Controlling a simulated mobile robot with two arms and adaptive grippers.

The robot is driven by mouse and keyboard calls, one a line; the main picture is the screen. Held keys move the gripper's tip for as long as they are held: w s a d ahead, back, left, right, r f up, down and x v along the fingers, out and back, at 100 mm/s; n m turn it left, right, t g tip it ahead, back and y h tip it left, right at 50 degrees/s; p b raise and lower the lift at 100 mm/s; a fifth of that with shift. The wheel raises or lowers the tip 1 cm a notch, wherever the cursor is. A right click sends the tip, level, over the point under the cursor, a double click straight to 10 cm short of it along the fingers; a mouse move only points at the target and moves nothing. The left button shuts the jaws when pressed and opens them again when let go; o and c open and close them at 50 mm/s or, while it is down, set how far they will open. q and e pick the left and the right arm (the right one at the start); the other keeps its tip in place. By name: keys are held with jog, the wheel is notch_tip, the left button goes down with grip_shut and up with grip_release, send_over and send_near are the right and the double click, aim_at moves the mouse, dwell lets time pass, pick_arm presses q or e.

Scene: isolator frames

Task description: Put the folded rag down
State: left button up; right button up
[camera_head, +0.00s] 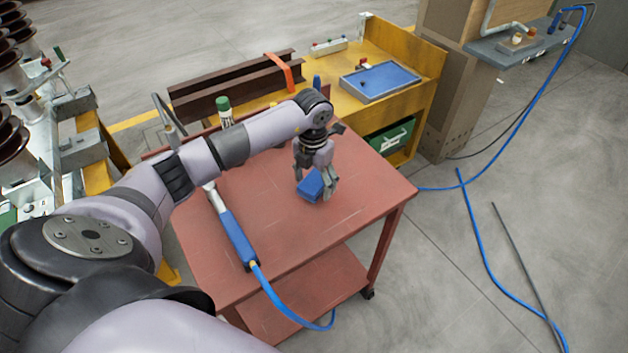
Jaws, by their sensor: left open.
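The folded rag (309,187) is a small blue block-like bundle on the red table top of a cart (350,205). My left gripper (316,192) points down right at the rag, its fingers open around or just over it. The fingers and wrist hide part of the rag, and I cannot tell whether they touch it. My right gripper is not in view.
A blue-handled tool (236,238) with a blue hose lies on the cart's left side. A green-capped bottle (224,112) stands at the back. Behind are brown steel beams (235,85) and a yellow bench (405,50) with a blue tray (380,82). The cart's right side is clear.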

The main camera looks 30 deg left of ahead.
aim_at(314, 181)
pick_arm(q)
jog(key=shift+r, duration=0.25)
jog(key=shift+w+r, duration=0.1)
jog(key=shift+r, duration=0.3)
notch_tip(314, 181, up, 11)
jog(key=b, duration=0.1)
jog(key=shift+a, duration=0.1)
